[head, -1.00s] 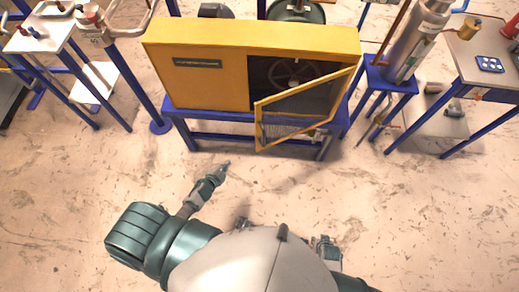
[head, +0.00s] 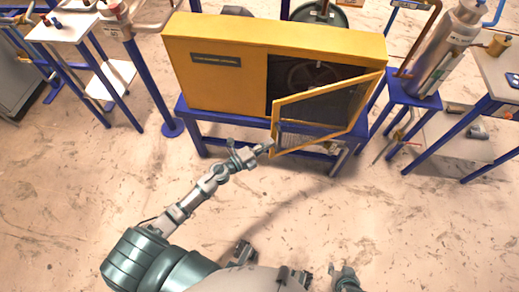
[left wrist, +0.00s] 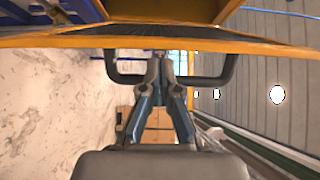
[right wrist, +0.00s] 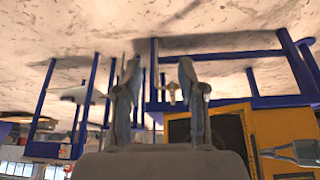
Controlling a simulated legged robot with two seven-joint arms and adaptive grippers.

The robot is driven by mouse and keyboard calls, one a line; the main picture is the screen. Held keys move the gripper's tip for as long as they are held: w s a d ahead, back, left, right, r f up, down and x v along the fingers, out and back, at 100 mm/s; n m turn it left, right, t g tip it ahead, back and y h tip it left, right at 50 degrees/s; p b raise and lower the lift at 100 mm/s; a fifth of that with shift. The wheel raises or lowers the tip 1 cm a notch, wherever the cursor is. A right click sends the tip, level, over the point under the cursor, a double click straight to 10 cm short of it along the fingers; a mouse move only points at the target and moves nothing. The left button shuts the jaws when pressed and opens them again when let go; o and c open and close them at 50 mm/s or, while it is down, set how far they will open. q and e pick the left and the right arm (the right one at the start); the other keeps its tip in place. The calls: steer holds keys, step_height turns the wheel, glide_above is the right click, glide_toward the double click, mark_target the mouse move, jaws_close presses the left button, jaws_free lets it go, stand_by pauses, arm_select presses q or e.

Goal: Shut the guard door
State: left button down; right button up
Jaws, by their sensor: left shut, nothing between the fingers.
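The guard door (head: 277,124) is a yellow-framed, see-through panel on the yellow cabinet (head: 214,78). It stands open, swung out from the cabinet's right side, and the dark opening shows behind it. My left gripper (head: 268,147) is shut and empty at the door's free left edge. In the left wrist view the shut fingers (left wrist: 167,60) overlap a dark U-shaped handle (left wrist: 229,72) on the yellow frame; I cannot tell whether they touch it. My right gripper (right wrist: 158,70) is open and empty, away from the door, with the cabinet beyond it.
The cabinet stands on a blue frame (head: 225,142). A white-topped table (head: 68,28) stands at the left, and a metal cylinder (head: 455,42) and another table (head: 500,75) at the right. The floor in front of the cabinet is clear.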

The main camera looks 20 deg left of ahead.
mark_target(275, 140)
arm_select(q)
steer(key=shift+x, duration=1.75)
steer(key=shift+s+d, duration=0.1)
